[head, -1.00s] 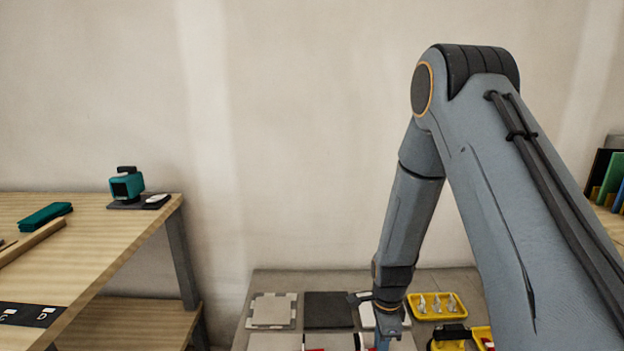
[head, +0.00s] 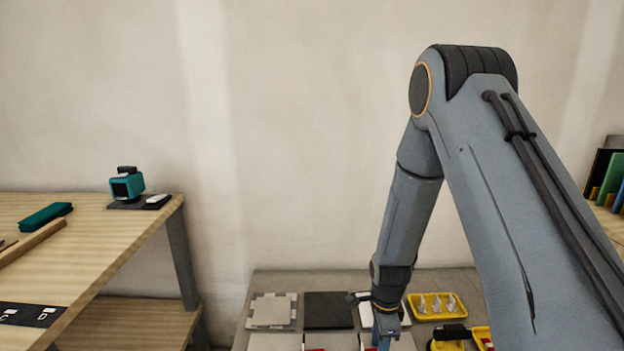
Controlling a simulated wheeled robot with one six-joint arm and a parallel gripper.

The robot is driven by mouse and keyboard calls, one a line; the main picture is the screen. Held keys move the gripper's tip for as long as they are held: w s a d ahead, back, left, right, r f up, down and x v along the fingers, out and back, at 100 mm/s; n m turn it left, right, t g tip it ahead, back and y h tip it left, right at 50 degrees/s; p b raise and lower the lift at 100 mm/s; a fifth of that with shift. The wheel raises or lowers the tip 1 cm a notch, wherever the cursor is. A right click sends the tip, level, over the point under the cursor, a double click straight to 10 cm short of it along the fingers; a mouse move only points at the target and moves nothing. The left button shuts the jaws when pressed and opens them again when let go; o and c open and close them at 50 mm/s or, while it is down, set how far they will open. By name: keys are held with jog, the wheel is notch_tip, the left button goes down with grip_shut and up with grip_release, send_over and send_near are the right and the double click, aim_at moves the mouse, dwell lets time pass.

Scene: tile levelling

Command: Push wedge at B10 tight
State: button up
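The tile bench (head: 258,287) is at the bottom centre, cut off by the lower edge of the head view. Light and dark tiles lie on it, among them a dark tile (head: 328,310). Small red pieces (head: 314,349) show at the bottom edge; I cannot tell whether one of them is the wedge at B10. My gripper is at the lower end of my arm, above the tiles, with its fingertips out of the frame. Whether it is open or shut does not show.
A yellow tray (head: 436,306) with several pale wedge-like pieces stands right of my arm. A yellow and black tool (head: 450,338) lies in front of it. A wooden table (head: 90,240) at left bears a teal device (head: 127,184) and a teal block (head: 46,216).

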notch_tip(320, 180, up, 8)
jog(key=shift+f+p, duration=0.2)
jog(key=shift+p, duration=0.25)
jog(key=s+a+r+n, duration=0.2)
jog(key=s+r+n, duration=0.3)
jog(key=r, duration=0.3)
jog(key=s+a+r+n, duration=0.2)
jog(key=s+r+n, duration=0.3)
jog(key=r, duration=0.2)
jog(key=s+a+r+n, duration=0.1)
jog(key=s+r+n, duration=0.8)
jog(key=s, duration=0.4)
jog(key=d+r+m+p, duration=0.1)
jog(key=d+r+p, duration=0.4)
jog(key=p, duration=0.8)
jog(key=shift+d+r, duration=0.3)
jog(key=shift+d, duration=0.6)
